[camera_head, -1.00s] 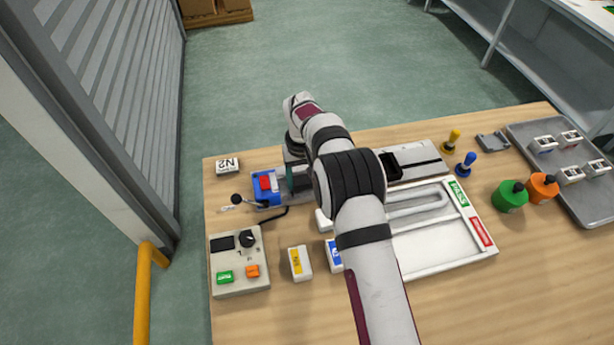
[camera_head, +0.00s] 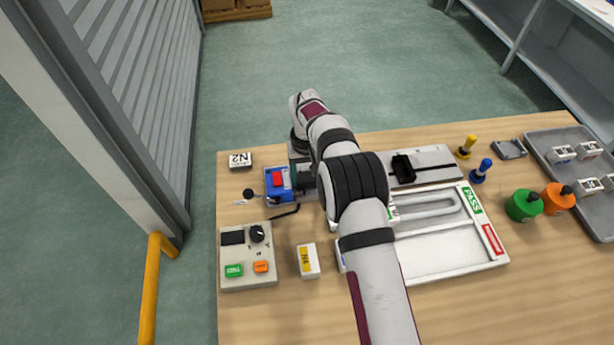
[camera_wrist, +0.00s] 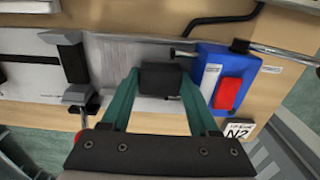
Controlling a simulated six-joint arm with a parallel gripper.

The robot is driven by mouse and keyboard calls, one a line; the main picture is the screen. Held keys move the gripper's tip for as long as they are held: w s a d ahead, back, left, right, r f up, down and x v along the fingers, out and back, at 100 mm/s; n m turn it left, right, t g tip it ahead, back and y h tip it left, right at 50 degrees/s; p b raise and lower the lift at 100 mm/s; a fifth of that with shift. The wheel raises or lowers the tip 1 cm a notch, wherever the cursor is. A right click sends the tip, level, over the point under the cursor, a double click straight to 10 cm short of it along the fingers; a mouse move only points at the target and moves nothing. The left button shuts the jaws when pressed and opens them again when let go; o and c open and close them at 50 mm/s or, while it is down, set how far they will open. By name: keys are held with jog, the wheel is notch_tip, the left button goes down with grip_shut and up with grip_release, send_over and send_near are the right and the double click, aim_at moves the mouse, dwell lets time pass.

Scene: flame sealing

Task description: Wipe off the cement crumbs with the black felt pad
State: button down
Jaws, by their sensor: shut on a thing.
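My gripper (camera_wrist: 160,84) has teal fingers and is shut on the black felt pad (camera_wrist: 160,78) in the wrist view. The pad is over the pale grey plate, beside a blue block with a red top (camera_wrist: 222,85); I cannot tell whether it touches the plate. In the head view my arm hides the gripper and pad, while the blue block (camera_head: 279,182) shows left of the arm. No cement crumbs can be made out in either view.
A black clamp-like part (camera_wrist: 72,60) stands on the plate. A white tray (camera_head: 450,272) with green and red labels lies right of my arm. A control box (camera_head: 245,270) and a yellow-labelled block (camera_head: 308,261) are at left. Green (camera_head: 523,206) and orange (camera_head: 556,199) bottles stand right.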

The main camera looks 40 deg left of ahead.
jog(key=shift+s+d, duration=0.3)
jog(key=shift+d, duration=0.05)
dwell(0.3)
jog(key=shift+w+a, duration=0.35)
jog(key=shift+s+f, duration=0.1)
jog(key=shift+s+d, duration=0.35)
jog(key=shift+d, duration=0.05)
dwell(0.4)
